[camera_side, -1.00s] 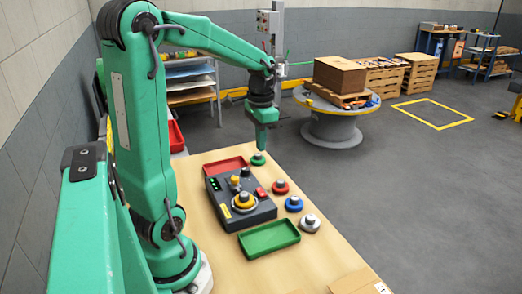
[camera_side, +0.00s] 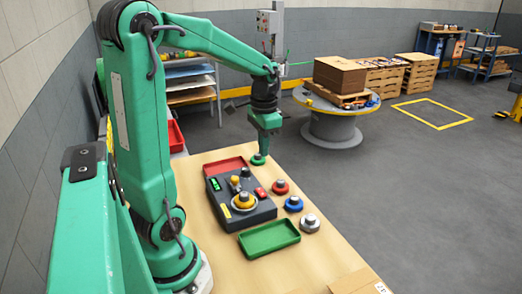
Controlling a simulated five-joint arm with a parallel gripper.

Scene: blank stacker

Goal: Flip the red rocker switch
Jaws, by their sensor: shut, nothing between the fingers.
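The red rocker switch (camera_side: 261,193) is a small red piece on the right side of the dark control box (camera_side: 226,211), which lies on the wooden table. Which way the rocker is tipped is too small to tell. My gripper (camera_side: 263,152) points down above the far end of the table, behind the switch and apart from it. It is shut and empty, just over the green round piece (camera_side: 258,159). Whether it touches that piece I cannot tell.
The box also carries a yellow knob (camera_side: 244,201), a black knob (camera_side: 245,172) and a green display (camera_side: 215,184). Red (camera_side: 280,187), blue (camera_side: 294,204) and grey (camera_side: 310,223) round pieces stand to its right. A red tray (camera_side: 224,166) and a green tray (camera_side: 268,238) lie beside it.

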